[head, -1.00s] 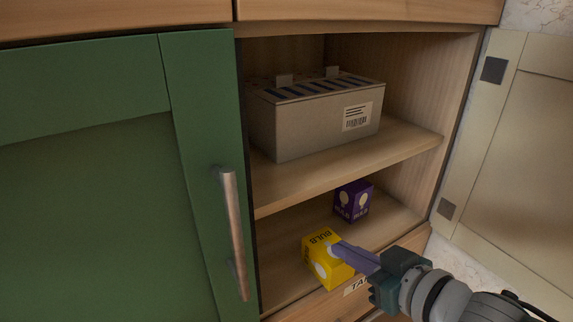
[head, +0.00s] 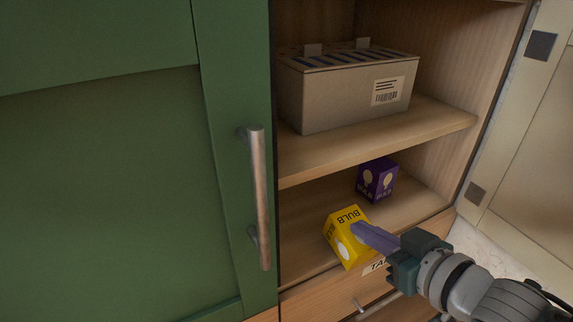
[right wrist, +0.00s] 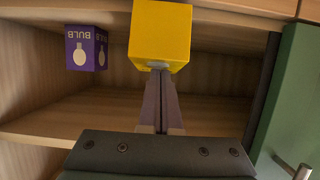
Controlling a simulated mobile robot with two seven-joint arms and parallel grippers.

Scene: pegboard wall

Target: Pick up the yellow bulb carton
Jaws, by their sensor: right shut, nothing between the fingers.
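The yellow bulb carton (head: 345,238) sits tilted at the front edge of the lower cabinet shelf. It also shows in the right wrist view (right wrist: 160,35), straight beyond the fingertips. My right gripper (head: 360,232) reaches in from the right, its purple-grey fingers closed together with nothing between them. In the right wrist view the fingertips (right wrist: 159,72) are at the near face of the carton, overlapping its edge; I cannot tell if they touch. My left gripper is not in view.
A purple bulb carton (head: 377,180) stands behind on the same shelf. A grey box with a barcode label (head: 345,95) fills the upper shelf (head: 430,130). The green door (head: 100,180) with a metal handle (head: 259,200) borders the opening at left. A drawer is below.

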